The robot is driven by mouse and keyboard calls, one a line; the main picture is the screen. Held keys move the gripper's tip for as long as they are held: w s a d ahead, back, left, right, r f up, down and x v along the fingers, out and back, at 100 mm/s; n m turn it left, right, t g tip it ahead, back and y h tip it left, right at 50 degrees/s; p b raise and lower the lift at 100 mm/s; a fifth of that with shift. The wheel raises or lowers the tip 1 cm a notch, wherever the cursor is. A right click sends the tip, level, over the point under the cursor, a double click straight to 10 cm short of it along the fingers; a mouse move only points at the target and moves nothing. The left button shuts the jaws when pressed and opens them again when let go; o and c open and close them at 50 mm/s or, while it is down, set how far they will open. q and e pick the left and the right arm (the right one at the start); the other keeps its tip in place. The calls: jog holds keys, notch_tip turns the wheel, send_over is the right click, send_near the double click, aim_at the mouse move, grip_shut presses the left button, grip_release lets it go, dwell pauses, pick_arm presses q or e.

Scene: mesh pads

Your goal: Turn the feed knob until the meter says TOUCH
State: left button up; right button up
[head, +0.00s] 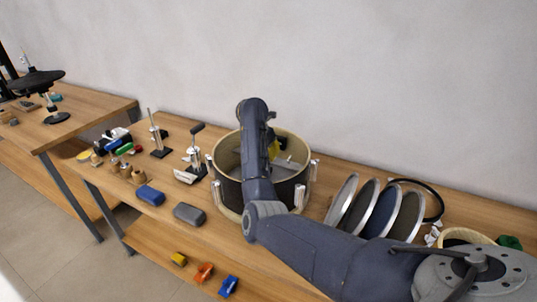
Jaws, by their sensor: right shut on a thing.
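My right arm reaches in from the lower right and bends over a round, open drum shell (229,187) on the bench. My right gripper (272,138) points down into the shell behind my own forearm and is mostly hidden. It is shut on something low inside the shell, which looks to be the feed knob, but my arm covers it. A small yellow part and a light grey piece (291,163) show beside it inside the shell. I cannot make out the meter or its reading. My left gripper is not in view.
Several round mesh discs (383,208) stand in a row right of the shell. Metal stands (196,152) and small tools are to its left. A grey case (189,214) and a blue case (151,195) lie near the front edge. Small coloured clamps (204,272) sit on the lower shelf.

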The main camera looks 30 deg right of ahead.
grip_shut()
jog(key=shift+m, duration=0.3)
jog(key=m+g, duration=0.1)
jog(key=m, duration=0.1)
jog(key=shift+w+a+m, duration=0.1)
jog(key=shift+m, duration=0.3)
jog(key=shift+m+g, duration=1)
jog(key=shift+m, duration=1.1)
jog(key=o, duration=1.1)
grip_release()
jog(key=shift+c, duration=0.2)
